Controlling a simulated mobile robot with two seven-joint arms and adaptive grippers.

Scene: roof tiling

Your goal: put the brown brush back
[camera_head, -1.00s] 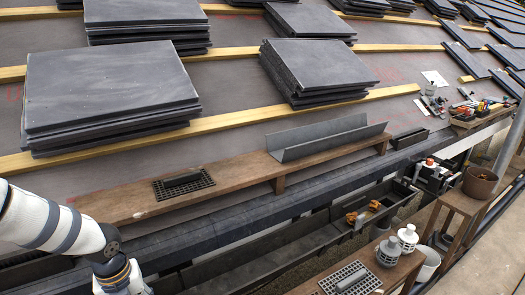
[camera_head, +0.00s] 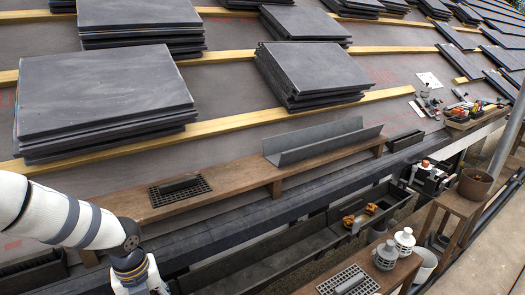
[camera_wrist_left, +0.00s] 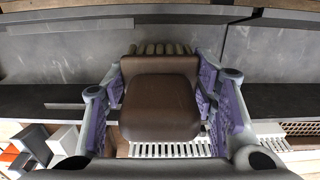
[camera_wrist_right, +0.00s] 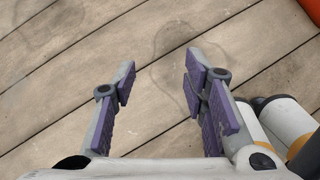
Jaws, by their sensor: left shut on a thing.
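The brown brush (camera_wrist_left: 160,100) fills the middle of the left wrist view, with a row of pale bristles (camera_wrist_left: 160,48) along its far edge. My left gripper (camera_wrist_left: 162,78) is shut on the brush, with a purple-padded finger on each side of it. In the head view my left arm (camera_head: 75,218) comes in at the lower left; its gripper and the brush are out of that picture. My right gripper (camera_wrist_right: 160,80) is open and empty above wooden boards (camera_wrist_right: 80,60), seen in the right wrist view.
A wooden plank (camera_head: 232,182) carries a black grate (camera_head: 155,193) and a grey angled trough (camera_head: 300,150). A long dark gutter (camera_head: 275,252) runs below it. Stacked slates (camera_head: 100,100) lie on the roof. A brown pot (camera_head: 474,184) and white-grey vent caps (camera_head: 404,239) stand at the right.

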